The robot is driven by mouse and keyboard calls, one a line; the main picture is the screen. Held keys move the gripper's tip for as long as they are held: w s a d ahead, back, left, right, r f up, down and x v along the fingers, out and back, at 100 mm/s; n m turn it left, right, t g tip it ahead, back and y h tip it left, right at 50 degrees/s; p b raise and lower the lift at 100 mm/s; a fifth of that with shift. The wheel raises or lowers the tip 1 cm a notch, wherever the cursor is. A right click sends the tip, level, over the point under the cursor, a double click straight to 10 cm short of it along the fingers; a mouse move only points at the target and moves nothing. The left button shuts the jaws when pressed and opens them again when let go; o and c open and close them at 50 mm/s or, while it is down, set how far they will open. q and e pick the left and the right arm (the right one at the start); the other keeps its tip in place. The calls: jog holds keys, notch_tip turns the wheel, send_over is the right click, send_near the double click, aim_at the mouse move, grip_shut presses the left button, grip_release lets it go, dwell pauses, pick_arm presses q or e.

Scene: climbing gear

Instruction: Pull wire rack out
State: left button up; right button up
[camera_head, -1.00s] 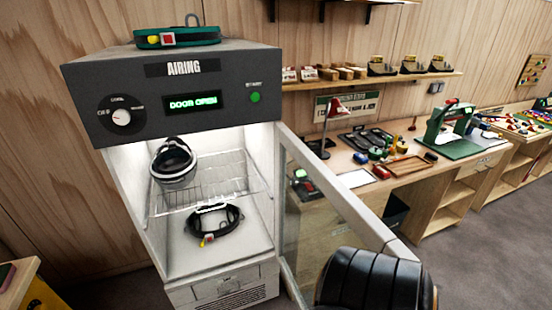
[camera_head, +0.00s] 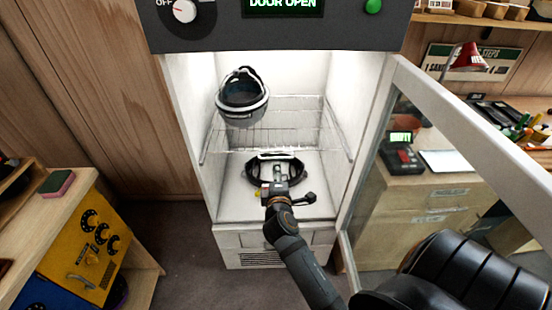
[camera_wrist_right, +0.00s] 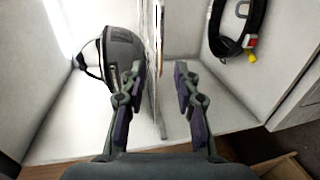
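The wire rack (camera_head: 300,136) is at mid-height inside the lit white cabinet, whose door stands open. A dark helmet (camera_head: 242,95) rests on the rack toward the left. My right gripper (camera_head: 278,168) reaches to the rack's front edge from below right. In the right wrist view the rack (camera_wrist_right: 156,70) appears nearly edge-on, between the spread fingers of my right gripper (camera_wrist_right: 160,78). The fingers are open, with a visible gap to the rack on the right side. The helmet (camera_wrist_right: 122,58) is close beside the left finger. My left gripper is out of view.
A black strap-like item (camera_head: 252,174) lies on the cabinet floor under the rack, partly hidden by my gripper. The open glass door (camera_head: 440,112) stands to the right of my forearm. A wooden bench (camera_head: 62,205) is at left.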

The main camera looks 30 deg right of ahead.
aim_at(276, 158)
jog(key=x, duration=1)
jog(key=shift+p, duration=0.3)
grip_shut()
